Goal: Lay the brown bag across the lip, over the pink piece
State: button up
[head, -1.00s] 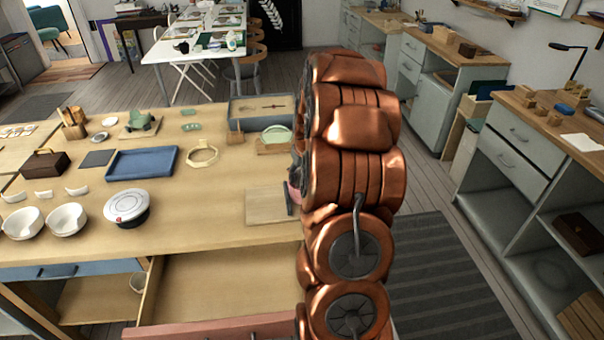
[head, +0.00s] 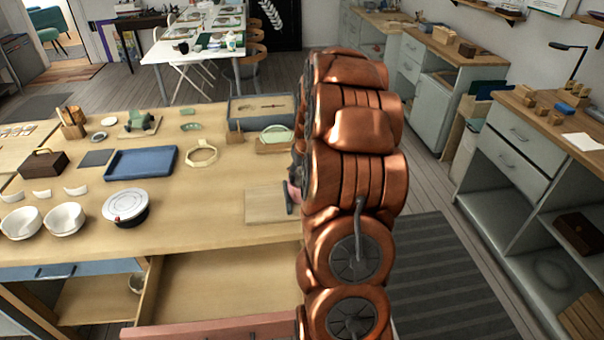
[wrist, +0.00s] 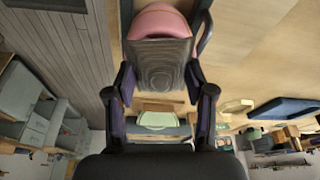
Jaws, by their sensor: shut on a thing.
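In the wrist view, a grey-brown, grained thing, which looks like the brown bag (wrist: 160,62), lies between the two fingers of my gripper (wrist: 159,75), which is shut on it. The rounded pink piece (wrist: 160,20) shows just beyond the bag, and the bag hides part of it. I cannot tell whether they touch. In the head view, a sliver of the pink piece (head: 294,190) shows beside my arm, which hides the bag and most of the gripper. A dark upright part (head: 288,199) stands beside the pink piece. The lip is not clearly visible.
A pale board (head: 266,206) lies under the work spot. A green bowl (head: 277,133) on a wooden stand and a grey tray (head: 262,110) are behind. A cream ring (head: 201,154), blue tray (head: 141,163) and white round container (head: 126,207) stand left. The table's front middle is clear.

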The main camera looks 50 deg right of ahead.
jog(key=shift+f+b, duration=0.35)
jog(key=shift+f, duration=0.05)
jog(key=o, duration=1.4)
jog(key=shift+o, duration=0.5)
jog(key=shift+o, duration=1.3)
jog(key=shift+r, duration=0.15)
jog(key=shift+r, duration=3.9)
